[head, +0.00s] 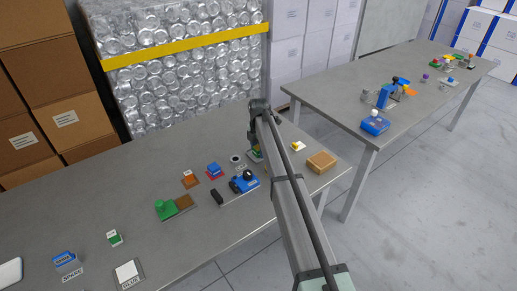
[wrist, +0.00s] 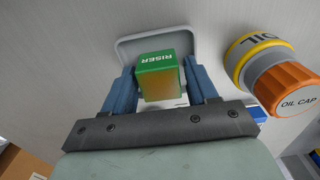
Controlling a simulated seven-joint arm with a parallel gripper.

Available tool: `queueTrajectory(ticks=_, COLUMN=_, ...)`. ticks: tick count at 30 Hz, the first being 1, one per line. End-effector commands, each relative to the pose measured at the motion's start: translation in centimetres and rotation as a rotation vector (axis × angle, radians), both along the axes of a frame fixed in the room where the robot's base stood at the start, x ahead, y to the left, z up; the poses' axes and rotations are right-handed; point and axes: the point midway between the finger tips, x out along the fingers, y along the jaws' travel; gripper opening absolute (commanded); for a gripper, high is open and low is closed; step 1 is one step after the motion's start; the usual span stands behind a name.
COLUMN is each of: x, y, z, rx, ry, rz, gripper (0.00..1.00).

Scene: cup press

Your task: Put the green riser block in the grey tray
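The green riser block (wrist: 160,75), marked RISER, is between the two blue fingers of my gripper (wrist: 160,82) in the wrist view. The fingers are shut on its sides. One face of the block looks orange-yellow. The grey tray (wrist: 128,48) lies behind and below the block, and its rim shows around it. I cannot tell whether the block touches the tray floor. In the head view my gripper (head: 256,152) is low over the far right part of the near table, and my arm hides most of the block and tray.
An oil bottle with an orange cap (wrist: 288,88) stands close to the right of my gripper in the wrist view.

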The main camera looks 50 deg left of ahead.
Motion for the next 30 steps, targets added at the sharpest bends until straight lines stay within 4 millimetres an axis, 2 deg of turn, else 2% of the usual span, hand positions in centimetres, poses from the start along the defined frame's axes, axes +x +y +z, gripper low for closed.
queueTrajectory(ticks=7, x=0.0, y=0.0, z=0.2, rx=0.000, ry=0.000, rz=0.000, gripper=0.57)
queueTrajectory(ticks=11, x=0.0, y=0.0, z=1.2, rx=0.002, ry=-0.001, rz=0.000, gripper=0.57)
queueTrajectory(ticks=24, x=0.0, y=0.1, z=8.9, rx=0.001, ry=-0.001, rz=0.000, gripper=0.57)
queueTrajectory(ticks=30, x=0.0, y=0.1, z=11.3, rx=0.000, ry=0.000, rz=0.000, gripper=0.57)
